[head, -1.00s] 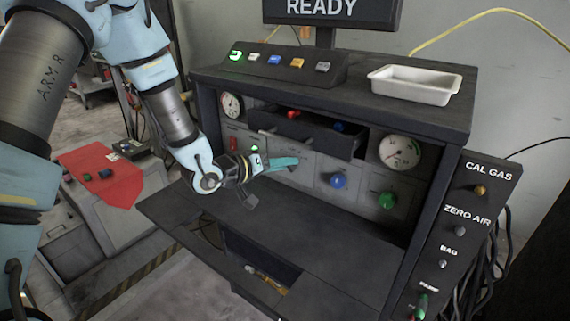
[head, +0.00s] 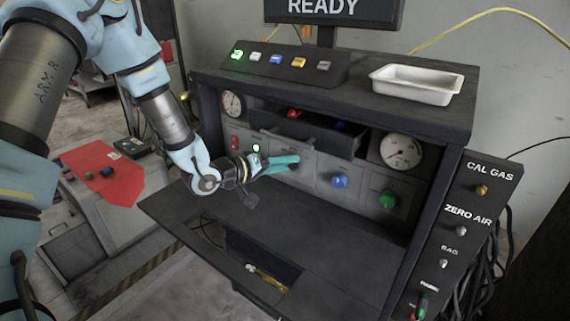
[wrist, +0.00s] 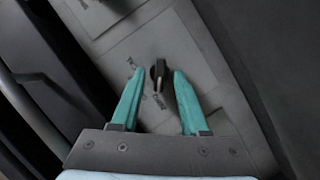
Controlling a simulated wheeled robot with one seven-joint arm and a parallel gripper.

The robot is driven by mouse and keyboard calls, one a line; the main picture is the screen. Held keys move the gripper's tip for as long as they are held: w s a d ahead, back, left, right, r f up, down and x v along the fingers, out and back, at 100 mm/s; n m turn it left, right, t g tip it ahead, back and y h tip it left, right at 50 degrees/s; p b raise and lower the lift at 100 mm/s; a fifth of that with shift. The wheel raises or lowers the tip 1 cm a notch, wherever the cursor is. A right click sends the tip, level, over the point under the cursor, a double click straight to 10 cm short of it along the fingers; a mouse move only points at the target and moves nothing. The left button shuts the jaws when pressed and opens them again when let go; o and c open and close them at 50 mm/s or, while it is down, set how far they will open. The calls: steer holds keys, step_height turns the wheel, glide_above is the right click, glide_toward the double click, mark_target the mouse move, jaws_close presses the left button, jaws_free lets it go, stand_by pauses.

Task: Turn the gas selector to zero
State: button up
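The gas selector appears to be the black knob (wrist: 159,72) on a light grey panel in the wrist view. Its printed label is too blurred to read. My gripper (wrist: 156,88) has two teal fingers spread apart, with the knob between their tips. The right fingertip is closer to the knob than the left, and I cannot tell whether it touches. In the head view, my gripper (head: 296,163) points at the console's front panel, left of the blue knob (head: 339,181). The fingers mostly hide the selector there.
An open drawer (head: 312,133) juts out just above my gripper. A dark shelf (head: 300,225) extends below it. A green knob (head: 388,200) and a gauge (head: 401,151) are to the right. A white tray (head: 412,86) stands on top of the console.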

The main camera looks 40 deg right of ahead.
steer(key=b+v, duration=0.2)
steer(key=v, duration=0.8)
steer(key=shift+a, duration=0.35)
steer(key=shift+r, duration=0.1)
